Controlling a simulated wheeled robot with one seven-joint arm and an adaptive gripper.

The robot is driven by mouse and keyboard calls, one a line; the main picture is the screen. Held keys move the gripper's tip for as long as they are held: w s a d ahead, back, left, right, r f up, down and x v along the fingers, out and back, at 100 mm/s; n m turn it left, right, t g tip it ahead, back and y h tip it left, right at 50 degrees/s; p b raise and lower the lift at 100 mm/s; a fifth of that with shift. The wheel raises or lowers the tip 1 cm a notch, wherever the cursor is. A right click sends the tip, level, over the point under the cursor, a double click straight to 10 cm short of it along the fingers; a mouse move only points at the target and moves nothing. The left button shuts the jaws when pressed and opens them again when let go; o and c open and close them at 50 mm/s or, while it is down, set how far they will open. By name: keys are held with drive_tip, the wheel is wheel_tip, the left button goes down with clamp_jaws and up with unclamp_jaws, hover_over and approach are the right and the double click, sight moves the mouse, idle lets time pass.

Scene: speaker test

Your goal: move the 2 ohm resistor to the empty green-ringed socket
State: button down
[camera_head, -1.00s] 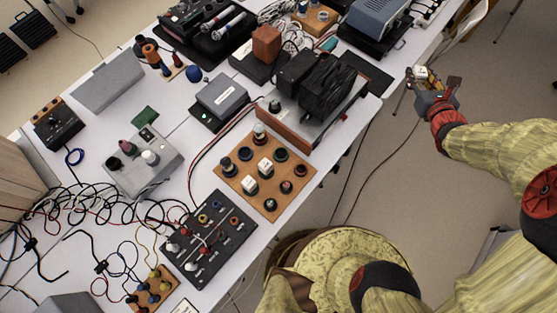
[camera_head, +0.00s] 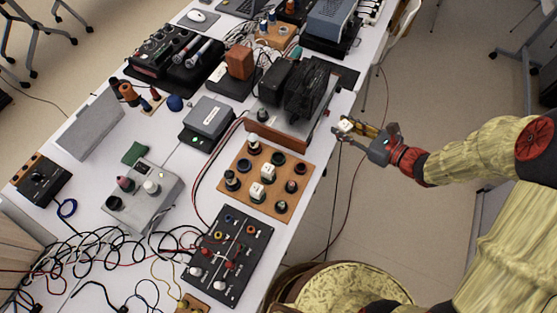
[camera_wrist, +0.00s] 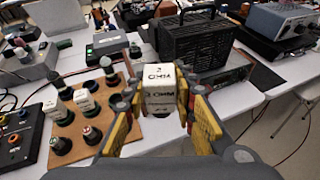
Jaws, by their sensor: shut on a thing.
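My gripper (camera_head: 362,131) is shut on a white block, the resistor (camera_head: 346,124), held off the table's right edge. In the wrist view the resistor (camera_wrist: 160,88) sits between the yellow-padded fingers; "OHM" lettering shows on it, and the digit on top looks like a 2. The brown socket board (camera_head: 225,201) lies on the table, left of and below my gripper in the head view. The green-ringed socket (camera_head: 278,158) on its upper part looks empty, though the ring colour is small and dim. Two white blocks (camera_head: 268,172) (camera_head: 257,193) stand on the board.
A black device (camera_head: 308,88) on a wood-fronted base stands just above the board. A black panel with coloured jacks (camera_head: 232,258) lies below it. Cables (camera_head: 90,245) tangle at the lower left. Open floor lies right of the table.

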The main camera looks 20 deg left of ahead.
drive_tip(key=s+a+f+n+g+y, duration=0.1)
drive_tip(key=s+a+f+n+g, duration=0.1)
drive_tip(key=s+a+n+g, duration=0.45)
drive_tip(key=a+f+b, duration=0.2)
drive_tip(key=a+f, duration=0.1)
drive_tip(key=a, duration=0.1)
drive_tip(key=a+f+m+t+b, duration=0.1)
drive_tip(key=a+f+b, duration=0.1)
drive_tip(key=a+f, duration=0.1)
drive_tip(key=a+f+m+b, duration=0.1)
drive_tip(key=a+f, duration=0.3)
drive_tip(key=a, duration=0.1)
drive_tip(key=shift+m+t+b, duration=0.25)
drive_tip(key=shift+t+b, duration=0.1)
drive_tip(key=shift+b, duration=0.05)
drive_tip(key=shift+a+f+b, duration=0.1)
drive_tip(key=shift+f+b, duration=0.75)
drive_tip(key=shift+f, duration=0.75)
drive_tip(key=shift+f, duration=0.35)
drive_tip(key=c, duration=1.5)
unclamp_jaws()
drive_tip(key=shift+r, duration=0.1)
